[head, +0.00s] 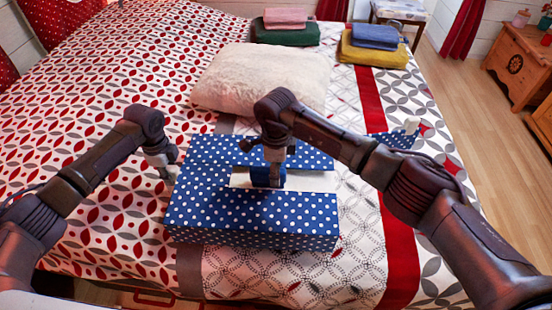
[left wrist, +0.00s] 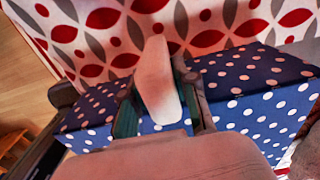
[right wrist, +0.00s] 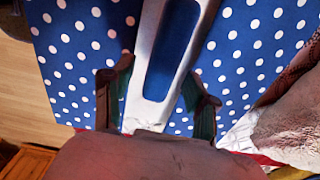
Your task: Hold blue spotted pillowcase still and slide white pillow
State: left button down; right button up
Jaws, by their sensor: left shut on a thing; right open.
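The blue spotted pillowcase (head: 205,208) lies on the bed like a flat box, with a white-edged slot (head: 310,182) across its top. The white pillow (head: 265,80) lies flat on the bed just behind it, apart from both grippers. My left gripper (head: 167,168) is at the pillowcase's left edge, shut on a pale tab (left wrist: 158,85) there. A similar white tab (head: 411,125) shows at the far right. My right gripper (head: 267,176) is open over the middle of the pillowcase; its fingers straddle the white slot frame (right wrist: 150,95). Its arm hides part of the pillowcase's right side.
Folded pink and green cloths (head: 287,34) and folded blue and yellow cloths (head: 373,52) lie at the back of the bed. The patterned bed (head: 90,110) is clear at left. A wooden chest (head: 520,70) stands on the floor at right.

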aim_at(261, 168)
jog(key=shift+f, duration=0.4)
jog(key=shift+c, duration=0.3)
grip_shut()
jog(key=shift+w+a, duration=0.15)
jog(key=shift+a, duration=1.9)
jog(key=shift+o, duration=0.3)
grip_release()
jog(key=shift+r, duration=0.1)
